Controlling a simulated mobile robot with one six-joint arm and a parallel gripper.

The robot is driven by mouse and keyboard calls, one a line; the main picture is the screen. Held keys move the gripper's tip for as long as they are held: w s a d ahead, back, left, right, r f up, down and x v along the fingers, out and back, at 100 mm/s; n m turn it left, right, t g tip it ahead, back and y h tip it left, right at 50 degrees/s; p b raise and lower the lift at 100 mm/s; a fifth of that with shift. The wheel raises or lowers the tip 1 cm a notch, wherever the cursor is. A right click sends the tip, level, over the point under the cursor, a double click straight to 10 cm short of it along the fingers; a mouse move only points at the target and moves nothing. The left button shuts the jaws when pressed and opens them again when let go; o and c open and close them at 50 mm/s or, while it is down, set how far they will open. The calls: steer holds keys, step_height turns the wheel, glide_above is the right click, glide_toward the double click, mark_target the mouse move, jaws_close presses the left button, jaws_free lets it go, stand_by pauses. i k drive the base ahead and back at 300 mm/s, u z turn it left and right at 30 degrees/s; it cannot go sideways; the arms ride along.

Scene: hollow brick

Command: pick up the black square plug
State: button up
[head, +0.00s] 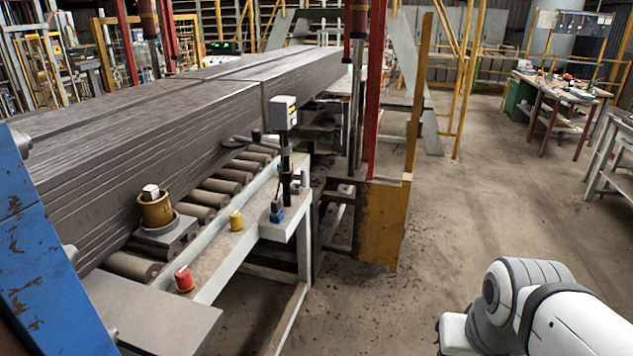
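I cannot make out the black square plug with certainty. A small dark block (295,187) stands at the foot of the black post on the pale grey ledge (235,246) beside the roller conveyor. Just left of it is a small blue block (277,215) with a dark top. A yellow cylinder (236,220) and a red cylinder (183,279) stand further along the same ledge. White links of my arm show at the lower right, well away from the ledge over the floor. My gripper is not in view.
A long stack of grey slabs (150,125) lies above the rollers (215,185). A grey box (283,113) tops the black post. A yellow metal plate (382,222) and a red column (375,90) stand right of the ledge. The concrete floor (480,205) is open.

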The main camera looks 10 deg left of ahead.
mark_target(275, 204)
steer(key=u, duration=0.35)
steer(key=i, duration=1.8)
steer(key=u, duration=0.65)
steer(key=k, duration=0.8)
steer(key=u, duration=0.15)
steer(key=i, duration=0.85)
steer(key=z, duration=0.1)
